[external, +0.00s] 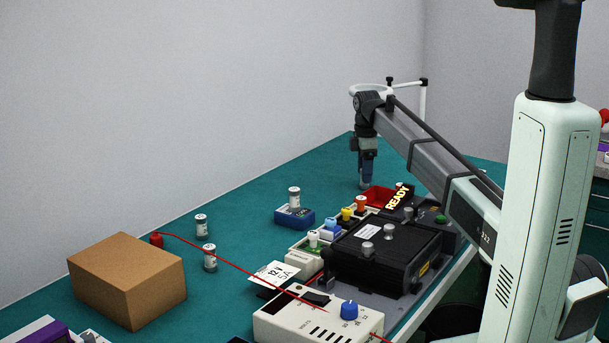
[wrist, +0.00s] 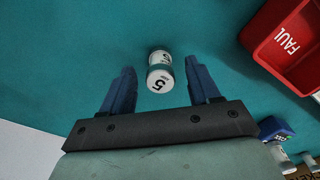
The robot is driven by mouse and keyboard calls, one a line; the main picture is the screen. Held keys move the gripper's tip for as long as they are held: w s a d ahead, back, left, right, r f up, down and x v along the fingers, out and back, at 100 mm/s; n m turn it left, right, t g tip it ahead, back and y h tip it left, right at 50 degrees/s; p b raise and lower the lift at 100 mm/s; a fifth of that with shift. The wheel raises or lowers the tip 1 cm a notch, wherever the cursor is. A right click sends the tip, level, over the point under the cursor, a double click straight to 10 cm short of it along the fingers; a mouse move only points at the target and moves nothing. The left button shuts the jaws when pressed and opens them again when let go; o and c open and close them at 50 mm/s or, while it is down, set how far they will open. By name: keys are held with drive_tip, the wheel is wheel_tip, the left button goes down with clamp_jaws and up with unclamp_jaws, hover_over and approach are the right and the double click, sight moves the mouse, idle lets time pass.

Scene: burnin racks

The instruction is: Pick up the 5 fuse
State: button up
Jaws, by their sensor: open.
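The 5 fuse (wrist: 160,72) is a small white cylinder with a metallic band and a black "5". In the wrist view it stands on the teal bench top, centred between the two blue fingers and a little beyond their tips. My gripper (external: 366,178) is open and empty, pointing down over the far part of the bench. In the external view the fuse is mostly hidden beneath the fingers. I cannot tell how much height lies between fingertips and fuse.
A red bin (wrist: 287,43) is close at the right in the wrist view. A blue block (external: 294,218) holds another fuse (external: 294,197). Two more fuses (external: 201,225) (external: 210,257) stand near a cardboard box (external: 127,280).

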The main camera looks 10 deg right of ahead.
wheel_tip(320, 180, down, 3)
drive_tip(key=shift+r, duration=0.2)
clamp_jaws()
idle(0.5)
drive_tip(key=shift+r, duration=0.2)
